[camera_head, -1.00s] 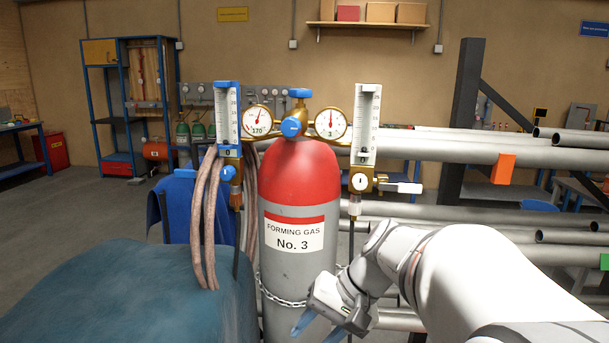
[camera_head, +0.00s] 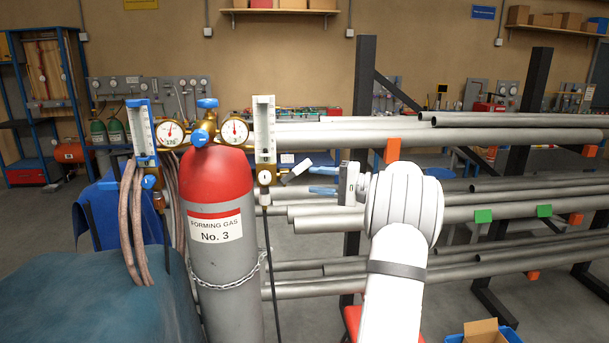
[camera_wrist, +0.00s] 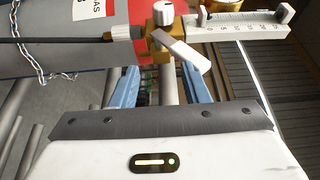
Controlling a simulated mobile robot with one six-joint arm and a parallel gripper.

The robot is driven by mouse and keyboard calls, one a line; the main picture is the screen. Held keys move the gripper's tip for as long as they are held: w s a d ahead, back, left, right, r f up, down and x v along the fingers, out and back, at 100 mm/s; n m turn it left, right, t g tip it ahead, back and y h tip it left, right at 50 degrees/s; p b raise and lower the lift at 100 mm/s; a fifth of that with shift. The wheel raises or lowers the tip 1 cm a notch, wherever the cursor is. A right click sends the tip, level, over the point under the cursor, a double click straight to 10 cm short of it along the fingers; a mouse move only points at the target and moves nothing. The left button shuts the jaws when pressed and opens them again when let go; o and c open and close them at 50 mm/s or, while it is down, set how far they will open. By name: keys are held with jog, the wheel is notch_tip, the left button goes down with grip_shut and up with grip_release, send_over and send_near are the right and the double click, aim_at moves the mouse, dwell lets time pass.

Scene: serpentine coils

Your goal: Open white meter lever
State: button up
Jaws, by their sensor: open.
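The white meter (camera_head: 264,130) stands upright to the right of the red-topped gas cylinder (camera_head: 217,175). Its white lever (camera_head: 297,171) sticks out from the brass valve body below the scale and slants up to the right. In the wrist view the lever (camera_wrist: 180,48) slants from the brass body across the space near the fingertips, overlapping the right finger's tip. My gripper (camera_head: 312,180) is open just right of the lever, its blue fingers pointing left at it. The wrist view shows both blue fingers apart (camera_wrist: 160,75). I cannot tell whether a finger touches the lever.
A blue meter (camera_head: 143,130) with hoses (camera_head: 133,215) stands left of the cylinder. Two round gauges sit between the meters. A rack of grey pipes (camera_head: 480,135) lies behind my arm. A dark blue covered shape (camera_head: 100,290) fills the lower left.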

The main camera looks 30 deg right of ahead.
aim_at(296, 170)
jog(key=p+x, duration=0.1)
jog(key=x, duration=0.2)
jog(key=shift+w+a, duration=0.1)
jog(key=shift+c, duration=0.4)
grip_shut()
jog(key=c, duration=0.8)
grip_release()
jog(key=o, duration=0.9)
